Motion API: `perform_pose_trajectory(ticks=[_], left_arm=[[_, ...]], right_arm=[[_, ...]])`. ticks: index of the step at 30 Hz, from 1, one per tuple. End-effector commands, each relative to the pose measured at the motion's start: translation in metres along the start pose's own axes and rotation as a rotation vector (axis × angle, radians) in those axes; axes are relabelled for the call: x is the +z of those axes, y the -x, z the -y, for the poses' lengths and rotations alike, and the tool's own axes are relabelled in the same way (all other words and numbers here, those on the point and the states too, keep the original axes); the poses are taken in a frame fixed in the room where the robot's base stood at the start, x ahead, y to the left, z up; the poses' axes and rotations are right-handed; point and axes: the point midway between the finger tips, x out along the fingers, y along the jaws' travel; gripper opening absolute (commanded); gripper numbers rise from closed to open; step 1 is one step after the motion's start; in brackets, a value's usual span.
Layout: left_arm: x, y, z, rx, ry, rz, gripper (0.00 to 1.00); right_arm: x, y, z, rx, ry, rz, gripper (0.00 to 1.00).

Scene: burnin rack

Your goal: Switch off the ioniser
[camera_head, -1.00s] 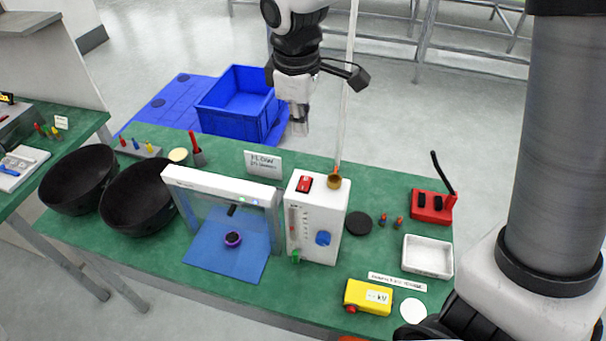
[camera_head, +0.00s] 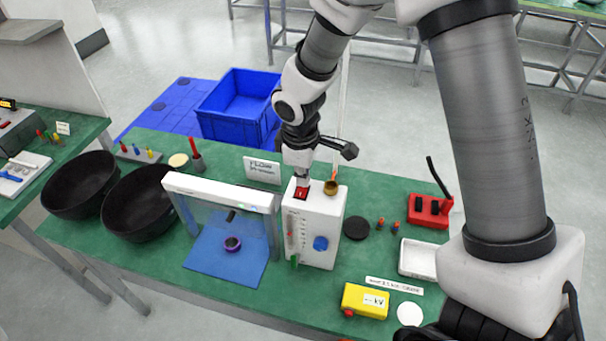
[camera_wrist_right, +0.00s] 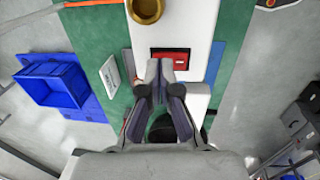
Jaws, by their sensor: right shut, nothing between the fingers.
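A white box (camera_head: 322,222) stands on the green bench with a red rocker switch (camera_head: 302,193) on its top, a blue knob (camera_head: 321,243) and a flow tube on its front. A white bar frame (camera_head: 215,192) stands left of it over a blue mat; I cannot tell which unit is the ioniser. My right gripper (camera_head: 303,178) is shut and empty, pointing down at the red switch. In the right wrist view its fingertips (camera_wrist_right: 160,70) are at the near edge of the switch (camera_wrist_right: 172,55); contact is unclear. My left gripper is out of view.
A brass cup (camera_head: 333,187) sits on the box beside the switch. A small sign (camera_head: 262,170) stands behind. Black bowls (camera_head: 137,201) are at left, a blue crate (camera_head: 238,106) beyond the bench. A yellow kV meter (camera_head: 365,300) and white tray (camera_head: 417,258) are at right.

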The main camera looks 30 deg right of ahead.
Motion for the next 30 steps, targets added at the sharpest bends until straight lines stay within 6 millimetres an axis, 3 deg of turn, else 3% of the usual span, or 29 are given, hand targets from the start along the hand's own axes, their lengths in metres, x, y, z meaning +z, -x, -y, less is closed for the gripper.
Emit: perform_pose_trajectory(ticks=[15, 30], left_arm=[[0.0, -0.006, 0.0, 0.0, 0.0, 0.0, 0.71], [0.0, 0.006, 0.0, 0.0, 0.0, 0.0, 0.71]], right_arm=[[0.0, -0.019, -0.001, -0.001, -0.001, 0.0, 0.0], [0.001, -0.01, 0.01, -0.002, 0.001, 0.004, 0.0]])
